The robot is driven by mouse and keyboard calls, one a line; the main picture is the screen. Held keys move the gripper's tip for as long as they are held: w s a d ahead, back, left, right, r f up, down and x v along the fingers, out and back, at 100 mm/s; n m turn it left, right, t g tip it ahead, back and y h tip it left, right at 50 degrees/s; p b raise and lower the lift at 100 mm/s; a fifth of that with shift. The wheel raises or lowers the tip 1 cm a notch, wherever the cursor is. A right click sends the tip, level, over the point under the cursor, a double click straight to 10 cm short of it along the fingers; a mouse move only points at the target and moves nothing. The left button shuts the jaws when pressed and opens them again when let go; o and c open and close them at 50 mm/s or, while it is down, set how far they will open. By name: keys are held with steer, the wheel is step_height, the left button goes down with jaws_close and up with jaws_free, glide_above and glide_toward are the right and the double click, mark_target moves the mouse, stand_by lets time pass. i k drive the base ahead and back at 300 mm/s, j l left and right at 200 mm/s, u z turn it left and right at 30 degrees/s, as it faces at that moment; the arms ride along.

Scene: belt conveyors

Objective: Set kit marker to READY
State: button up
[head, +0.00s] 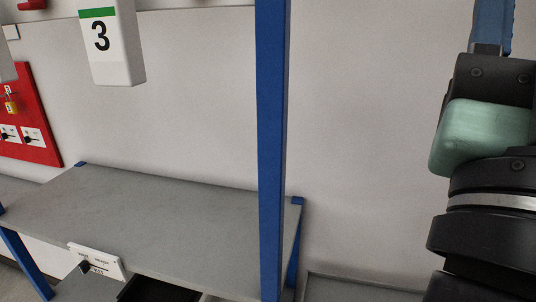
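A small white plate (97,262) with a black knob (85,267) is fixed at the front edge of a grey table, at the lower left of the head view. It appears to be the kit marker. Its knob sits toward the plate's left end. The small lettering above and beside the knob is too small to read with certainty. Black, green and blue links of my arm fill the right edge of the view, well apart from the plate. My gripper is not in view.
The grey table (165,220) has a bare top. A blue post (271,150) rises at its right. A dark bin (155,291) is below the front edge. A white box marked 3 (111,45) hangs above. A red board (28,120) with a yellow padlock (11,104) is at left.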

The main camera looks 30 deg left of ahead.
mark_target(84, 266)
steer(key=j+u, duration=0.1)
steer(key=u, duration=1.25)
steer(key=i+j+u, duration=0.1)
steer(key=j, duration=0.25)
steer(key=i+j+u, duration=0.15)
steer(key=j, duration=0.2)
